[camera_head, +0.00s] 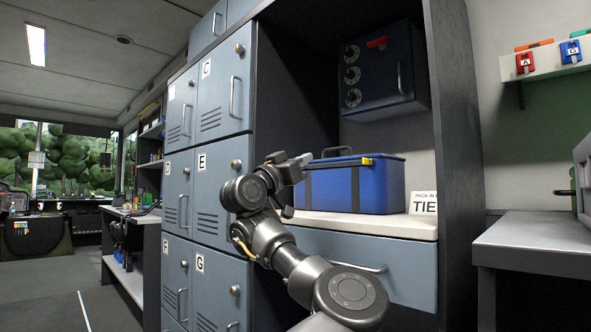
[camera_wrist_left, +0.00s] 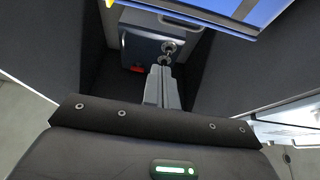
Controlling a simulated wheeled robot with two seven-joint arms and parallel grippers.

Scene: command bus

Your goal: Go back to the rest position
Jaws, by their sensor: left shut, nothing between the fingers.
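My left arm (camera_head: 285,255) reaches up from the bottom of the head view. Its gripper (camera_head: 303,159) is in front of the open alcove, just left of the blue bag. It is shut and empty. In the left wrist view the two grey fingers (camera_wrist_left: 161,86) lie together, with nothing between them. From the head view I cannot tell whether the gripper touches the bag or is apart from it. My right gripper is in neither view.
A blue bag (camera_head: 384,187) stands on the alcove's white shelf (camera_head: 375,223), beside a "TIE" card (camera_head: 423,203). A dark box with knobs (camera_head: 385,70) hangs above. Grey lockers (camera_head: 210,170) stand left. A grey counter (camera_head: 540,236) is at right. Open floor (camera_head: 40,290) lies far left.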

